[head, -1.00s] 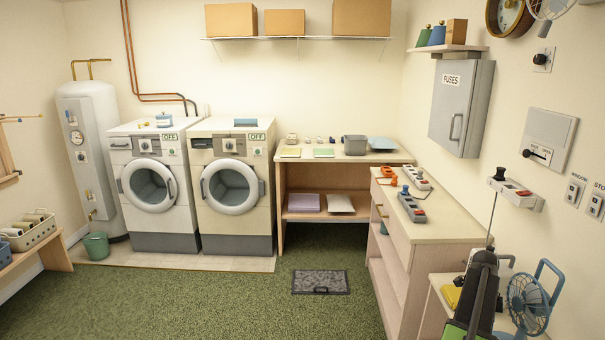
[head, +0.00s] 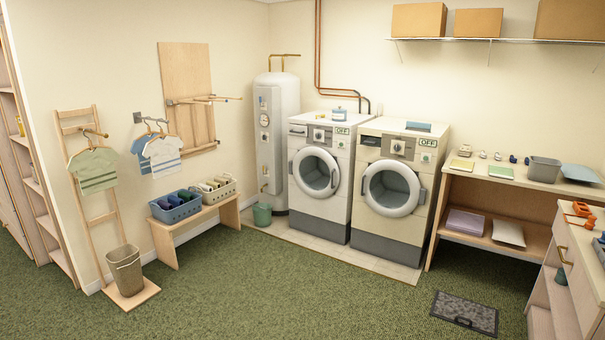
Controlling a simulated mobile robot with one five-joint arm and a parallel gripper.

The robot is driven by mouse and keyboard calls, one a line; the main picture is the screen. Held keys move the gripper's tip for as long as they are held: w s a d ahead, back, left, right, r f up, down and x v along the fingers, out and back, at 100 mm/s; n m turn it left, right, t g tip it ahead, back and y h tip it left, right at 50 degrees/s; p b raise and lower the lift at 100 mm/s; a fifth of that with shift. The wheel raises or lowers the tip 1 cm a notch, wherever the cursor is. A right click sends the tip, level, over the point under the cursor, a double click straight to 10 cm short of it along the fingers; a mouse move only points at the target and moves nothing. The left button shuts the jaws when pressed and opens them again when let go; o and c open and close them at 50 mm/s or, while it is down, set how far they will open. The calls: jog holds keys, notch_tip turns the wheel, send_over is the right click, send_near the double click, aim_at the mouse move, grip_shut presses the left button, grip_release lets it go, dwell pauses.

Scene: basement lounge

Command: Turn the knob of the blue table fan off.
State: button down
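The blue table fan is not in the head view now, so its knob is hidden from me. My gripper and arm are also out of this view. The light wood cabinet (head: 566,290) that stood near the fan shows only in part at the right edge, with orange things (head: 580,212) on its top.
A washer (head: 388,195) and a second machine (head: 320,180) stand at the back beside a white tank (head: 277,140). A bench (head: 200,222) with baskets and a wicker bin (head: 126,270) are at left. A dark mat (head: 465,312) lies on the green floor, which is otherwise open.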

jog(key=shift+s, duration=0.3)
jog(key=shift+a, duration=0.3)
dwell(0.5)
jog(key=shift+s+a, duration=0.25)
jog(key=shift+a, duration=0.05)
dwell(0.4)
